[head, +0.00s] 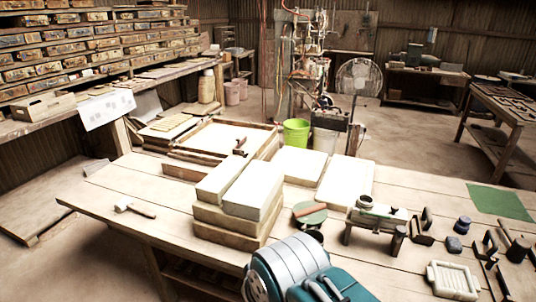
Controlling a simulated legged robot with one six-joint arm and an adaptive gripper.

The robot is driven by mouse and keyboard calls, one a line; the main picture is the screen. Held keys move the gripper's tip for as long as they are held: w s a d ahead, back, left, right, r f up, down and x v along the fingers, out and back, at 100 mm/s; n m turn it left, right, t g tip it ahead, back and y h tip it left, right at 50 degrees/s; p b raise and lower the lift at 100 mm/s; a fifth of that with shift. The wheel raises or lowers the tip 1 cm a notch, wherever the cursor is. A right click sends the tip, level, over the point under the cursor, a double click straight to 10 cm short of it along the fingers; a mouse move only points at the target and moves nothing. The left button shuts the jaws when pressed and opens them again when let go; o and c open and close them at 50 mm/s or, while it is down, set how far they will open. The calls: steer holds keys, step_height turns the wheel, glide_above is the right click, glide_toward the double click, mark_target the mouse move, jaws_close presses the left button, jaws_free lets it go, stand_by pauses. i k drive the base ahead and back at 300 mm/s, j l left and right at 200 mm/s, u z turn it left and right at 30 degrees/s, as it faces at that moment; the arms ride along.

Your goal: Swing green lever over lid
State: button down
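I cannot pick out a green lever for certain. A round green plate (310,212) with a reddish-brown bar across it lies on the table, right of the stacked blocks. To its right stands a small metal device (378,214) with a round opening on top and dark legs; I cannot tell whether it has a lid or a lever. Silver and teal parts of my arm fill the bottom middle and hide the table there. My gripper cannot be made out.
Pale stacked blocks (240,198) stand mid-table, with flat white slabs (345,182) behind. A mallet (133,207) lies at left. Dark tools, a pale ribbed tray (452,280) and a green mat (500,201) are at right. A green bucket (296,132) stands beyond. The table's left end is mostly clear.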

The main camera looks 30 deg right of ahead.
mark_target(363, 211)
steer(key=i+j+z, duration=0.2)
steer(key=z, duration=0.2)
steer(key=i+j+z, duration=0.1)
steer(key=j+z, duration=0.3)
steer(key=i+j+z, duration=0.15)
steer(key=z, duration=0.25)
steer(key=j+z, duration=0.4)
steer(key=i+j+z, duration=0.1)
steer(key=j+z, duration=1.15)
steer(key=z, duration=0.2)
steer(key=i+l, duration=0.2)
steer(key=i, duration=0.15)
steer(key=i+l+z, duration=0.15)
steer(key=i, duration=0.25)
